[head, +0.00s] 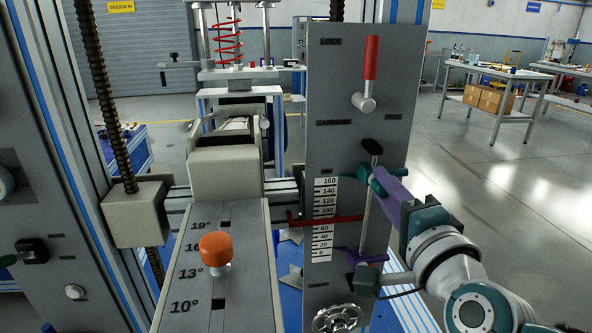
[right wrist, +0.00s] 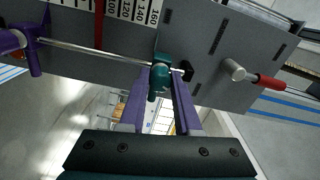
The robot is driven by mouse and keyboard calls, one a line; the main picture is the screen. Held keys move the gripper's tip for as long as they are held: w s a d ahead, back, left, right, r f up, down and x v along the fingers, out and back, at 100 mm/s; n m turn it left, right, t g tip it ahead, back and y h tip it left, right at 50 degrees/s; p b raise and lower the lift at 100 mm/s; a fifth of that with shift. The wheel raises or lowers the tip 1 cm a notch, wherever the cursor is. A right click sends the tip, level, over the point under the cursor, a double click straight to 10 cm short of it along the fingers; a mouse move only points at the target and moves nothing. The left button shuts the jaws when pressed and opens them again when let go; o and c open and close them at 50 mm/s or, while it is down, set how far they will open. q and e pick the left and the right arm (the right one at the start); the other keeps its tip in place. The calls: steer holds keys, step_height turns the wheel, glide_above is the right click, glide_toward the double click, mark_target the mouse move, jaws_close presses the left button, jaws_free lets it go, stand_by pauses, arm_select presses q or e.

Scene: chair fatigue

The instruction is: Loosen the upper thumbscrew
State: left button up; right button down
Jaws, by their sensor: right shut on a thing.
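The upper thumbscrew (head: 377,187) is teal and sits with its teal collar on a thin vertical rod at the right of the grey panel, beside the scale's top. It also shows in the right wrist view (right wrist: 158,84), at the rod's end near a black cap. My right gripper (head: 384,183) reaches in from the right, its purple fingers closed around the thumbscrew. In the right wrist view the gripper (right wrist: 160,98) has one finger on each side of it. A purple lower collar with its screw (head: 347,252) is farther down the rod. My left gripper is not in view.
A red pointer (head: 325,219) crosses the scale (head: 324,198). A red-handled lever (head: 370,72) stands above the rod on the panel (head: 335,110). An orange knob (head: 215,248) is on the angled plate to the left. Open floor lies to the right.

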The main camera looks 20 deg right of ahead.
steer(key=n+p, duration=0.1)
steer(key=n, duration=0.2)
steer(key=shift+r+n, duration=0.1)
steer(key=shift+n, duration=0.7)
steer(key=c, duration=0.6)
jaws_free()
steer(key=v, duration=1)
steer(key=shift+p, duration=0.4)
